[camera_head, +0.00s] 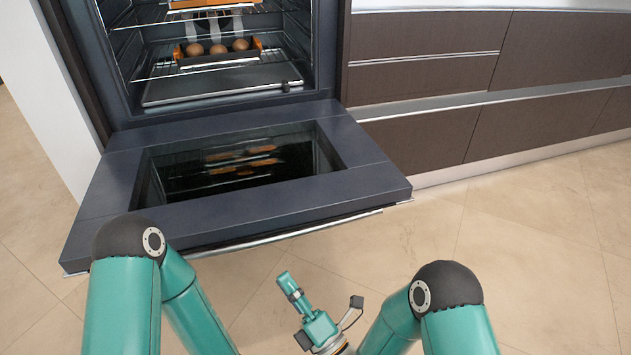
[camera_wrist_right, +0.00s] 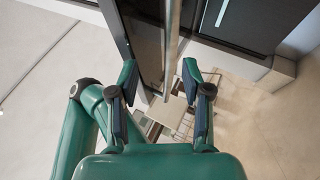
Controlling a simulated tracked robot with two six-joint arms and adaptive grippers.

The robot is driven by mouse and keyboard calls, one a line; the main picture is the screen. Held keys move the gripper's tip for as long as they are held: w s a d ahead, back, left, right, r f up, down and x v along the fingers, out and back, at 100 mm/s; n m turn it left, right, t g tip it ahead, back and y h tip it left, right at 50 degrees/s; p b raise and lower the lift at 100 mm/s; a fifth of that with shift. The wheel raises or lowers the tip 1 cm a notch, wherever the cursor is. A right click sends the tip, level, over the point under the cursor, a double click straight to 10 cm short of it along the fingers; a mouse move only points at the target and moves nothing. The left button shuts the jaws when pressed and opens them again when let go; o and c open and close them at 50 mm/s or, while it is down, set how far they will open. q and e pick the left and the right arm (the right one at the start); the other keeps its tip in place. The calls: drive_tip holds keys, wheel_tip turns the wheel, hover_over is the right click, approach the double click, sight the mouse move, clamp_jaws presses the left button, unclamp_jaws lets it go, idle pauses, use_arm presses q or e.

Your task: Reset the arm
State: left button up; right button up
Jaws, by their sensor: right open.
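My right gripper (camera_head: 292,290) hangs low in front of the open oven door in the head view, empty and seen nearly side-on. In the right wrist view its two fingers (camera_wrist_right: 159,75) stand apart with nothing between them. My right arm's elbow (camera_head: 445,287) is bent at the lower right. My left arm (camera_head: 128,245) comes in from the lower left with its elbow bent near the door's front left corner. My left gripper is out of view.
The oven door (camera_head: 375,185) is folded down, reaching toward me. Inside the oven, an orange-edged tray (camera_head: 257,43) with brown round items rests on a rack above a dark tray (camera_head: 215,86). Brown drawers (camera_head: 425,80) stand to the right. The tiled floor (camera_head: 520,240) is clear at right.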

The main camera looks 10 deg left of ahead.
drive_tip(key=w+d+r+m+t+h+p, duration=0.35)
drive_tip(key=w+d+h, duration=0.2)
drive_tip(key=d, duration=0.45)
drive_tip(key=w+d+f+m+g+h+p, duration=0.2)
drive_tip(key=d+f+m+g+h+p, duration=0.15)
drive_tip(key=d+f+m+h, duration=0.4)
drive_tip(key=s+d+f+m+g+h, duration=0.1)
drive_tip(key=s+d+f+m+g, duration=0.65)
drive_tip(key=s+f+m, duration=0.2)
drive_tip(key=s+f+m+g, duration=0.4)
drive_tip(key=s+m+g, duration=0.2)
drive_tip(key=s+m, duration=0.65)
wheel_tip(320, 180, up, 38)
drive_tip(key=p, duration=3.8)
drive_tip(key=shift+s+a+f+n, duration=0.2)
drive_tip(key=shift+a+n, duration=0.1)
drive_tip(key=shift+a, duration=0.05)
